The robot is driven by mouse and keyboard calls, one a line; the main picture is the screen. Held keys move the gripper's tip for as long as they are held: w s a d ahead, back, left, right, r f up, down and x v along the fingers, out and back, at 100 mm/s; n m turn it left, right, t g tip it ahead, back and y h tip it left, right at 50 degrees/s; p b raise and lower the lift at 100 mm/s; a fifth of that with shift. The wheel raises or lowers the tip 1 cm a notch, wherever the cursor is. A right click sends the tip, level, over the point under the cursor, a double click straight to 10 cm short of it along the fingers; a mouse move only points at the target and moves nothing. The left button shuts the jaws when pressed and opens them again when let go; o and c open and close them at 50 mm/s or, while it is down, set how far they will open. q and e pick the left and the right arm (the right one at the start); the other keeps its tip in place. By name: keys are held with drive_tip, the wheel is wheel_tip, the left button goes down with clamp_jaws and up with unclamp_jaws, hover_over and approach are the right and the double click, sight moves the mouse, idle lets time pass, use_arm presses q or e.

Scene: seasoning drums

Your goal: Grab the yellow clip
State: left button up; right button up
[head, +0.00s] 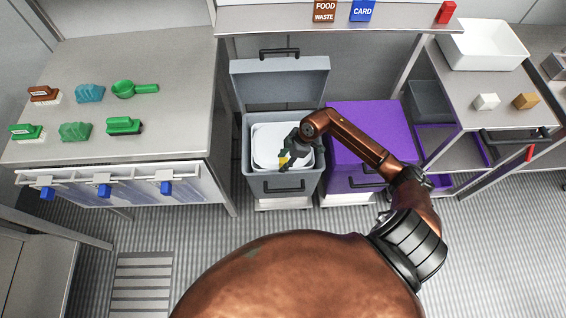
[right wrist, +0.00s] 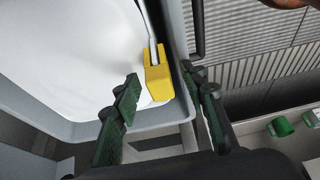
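The yellow clip (head: 283,161) is at the front part of the open grey bin (head: 257,186), beside the white liner (head: 268,143) in it. In the right wrist view the yellow clip (right wrist: 157,83) sits at the white liner's edge by the bin rim, with a thin metal bar running up from it. My right gripper (head: 288,160) is over the bin, close to the clip. In the right wrist view its two dark green fingers (right wrist: 160,72) are apart, one on each side of the clip, with gaps showing. My left gripper is out of view.
A purple bin (head: 370,130) stands right of the grey bin, whose lid (head: 282,80) is raised at the back. A counter (head: 180,80) with green, teal and brown items is at the left. A shelf with a white tub (head: 485,45) is at the right.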

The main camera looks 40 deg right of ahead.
drive_tip(key=shift+r, duration=0.1)
drive_tip(key=c, duration=1)
drive_tip(key=shift+r, duration=0.1)
